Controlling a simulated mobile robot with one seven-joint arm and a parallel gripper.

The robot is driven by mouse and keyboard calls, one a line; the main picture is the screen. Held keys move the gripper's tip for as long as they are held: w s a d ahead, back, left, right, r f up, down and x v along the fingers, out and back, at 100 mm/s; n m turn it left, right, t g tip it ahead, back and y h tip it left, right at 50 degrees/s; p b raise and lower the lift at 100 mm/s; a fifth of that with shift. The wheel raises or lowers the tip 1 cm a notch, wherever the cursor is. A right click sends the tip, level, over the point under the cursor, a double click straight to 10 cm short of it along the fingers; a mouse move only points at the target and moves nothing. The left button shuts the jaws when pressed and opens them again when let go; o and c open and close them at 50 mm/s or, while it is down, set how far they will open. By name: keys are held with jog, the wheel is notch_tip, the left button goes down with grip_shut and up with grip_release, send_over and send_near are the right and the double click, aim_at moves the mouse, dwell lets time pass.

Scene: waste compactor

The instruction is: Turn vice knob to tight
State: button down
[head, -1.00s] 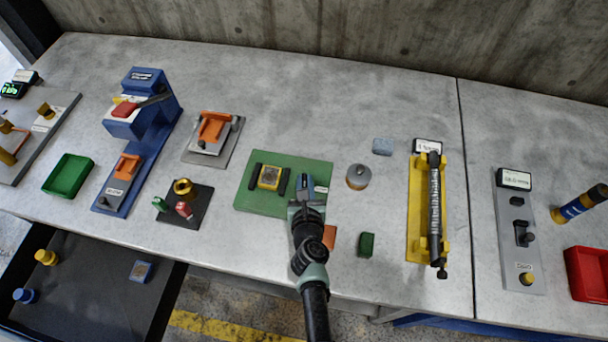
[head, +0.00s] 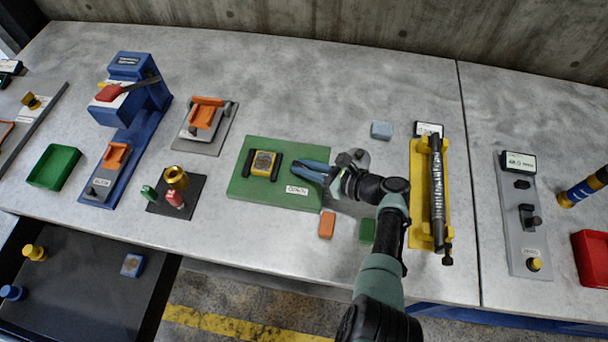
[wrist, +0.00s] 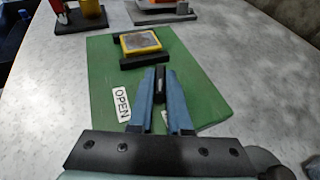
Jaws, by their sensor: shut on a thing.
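The vice sits on a green board (head: 250,192) in the head view, with two black jaws around a yellow-edged block (head: 263,163). The block shows in the wrist view too (wrist: 140,42), between the black jaws. My gripper (head: 303,168) comes in from the right, its blue fingers low over the board's right part. In the wrist view my gripper (wrist: 160,82) is shut on a small dark piece, the vice knob (wrist: 159,97), beside the near jaw. The fingers hide most of the knob. An OPEN label (wrist: 121,104) lies left of the fingers; a second label is mostly covered.
An orange block (head: 327,225) and a green block (head: 367,231) lie in front of the board. A yellow fixture (head: 416,195) with a dark rod stands to the right. A black stand with a brass cup (head: 176,177) is to the left.

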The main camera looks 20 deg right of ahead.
jog(key=n+g+y+b, duration=0.1)
jog(key=b, duration=0.1)
jog(key=n+y+b, duration=0.1)
jog(key=b, duration=0.2)
jog(key=n+g+y+b, duration=0.1)
jog(key=b, duration=0.1)
jog(key=shift+w+d+f+n+g, duration=0.1)
jog(key=shift+w+d+n+g, duration=0.1)
jog(key=shift+w+n+g, duration=0.15)
jog(key=shift+n+g+y+b, duration=0.25)
jog(key=shift+n+y+b, duration=0.15)
jog(key=shift+b, duration=0.55)
jog(key=shift+a+r+g+b, duration=0.1)
jog(key=shift+r+g+b, duration=0.2)
jog(key=shift+b, duration=0.05)
jog(key=c, duration=0.9)
grip_release()
jog(key=shift+o, duration=0.2)
jog(key=shift+s+f, duration=0.1)
jog(key=shift+s, duration=0.1)
jog(key=b+v, duration=0.1)
jog(key=v, duration=1.2)
jog(key=shift+f+b, duration=0.15)
jog(key=shift+b, duration=0.25)
jog(key=shift+w, duration=0.2)
